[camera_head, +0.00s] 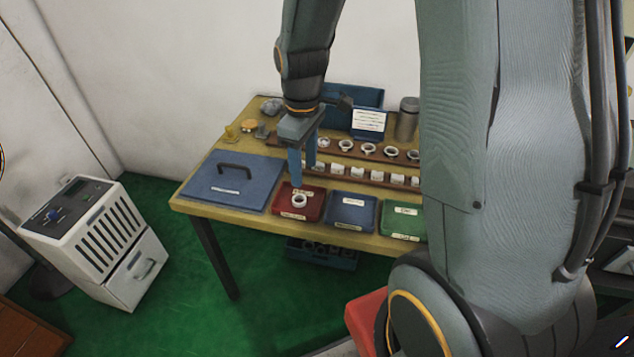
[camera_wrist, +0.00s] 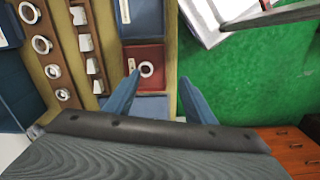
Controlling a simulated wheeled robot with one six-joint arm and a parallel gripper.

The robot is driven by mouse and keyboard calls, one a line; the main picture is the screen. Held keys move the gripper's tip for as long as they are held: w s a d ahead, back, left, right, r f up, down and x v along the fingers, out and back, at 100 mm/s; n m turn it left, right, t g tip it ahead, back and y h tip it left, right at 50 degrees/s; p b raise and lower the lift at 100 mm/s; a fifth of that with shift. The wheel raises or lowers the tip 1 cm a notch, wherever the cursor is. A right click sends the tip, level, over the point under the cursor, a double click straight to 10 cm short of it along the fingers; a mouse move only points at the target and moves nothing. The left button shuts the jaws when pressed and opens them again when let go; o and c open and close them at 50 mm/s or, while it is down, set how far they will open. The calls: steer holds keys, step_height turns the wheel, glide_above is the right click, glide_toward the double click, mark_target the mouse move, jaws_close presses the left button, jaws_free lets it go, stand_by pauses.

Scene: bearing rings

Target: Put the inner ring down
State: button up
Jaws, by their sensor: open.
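A white inner ring (camera_head: 299,200) lies in the red tray (camera_head: 287,211) near the front of the table. In the wrist view the ring (camera_wrist: 146,69) lies flat in the red tray (camera_wrist: 144,51), beyond my fingertips. My gripper (camera_head: 302,170) is above and slightly behind the red tray, pointing down. In the wrist view my gripper (camera_wrist: 158,84) has its two blue fingers spread with nothing between them. The ring is apart from the fingers.
A blue tray (camera_head: 350,212) and a green tray (camera_head: 402,222) stand to the right of the red one. A blue lidded box (camera_head: 236,178) is to the left. Wooden racks with several rings and white pieces (camera_head: 370,173) run behind the trays. A grey canister (camera_head: 407,117) stands at the back.

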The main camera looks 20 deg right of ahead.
steer(key=s+r+m, duration=0.3)
steer(key=s+m, duration=0.5)
steer(key=s, duration=0.3)
steer(key=shift+s+m+t, duration=0.3)
steer(key=shift+s, duration=0.1)
stand_by(0.4)
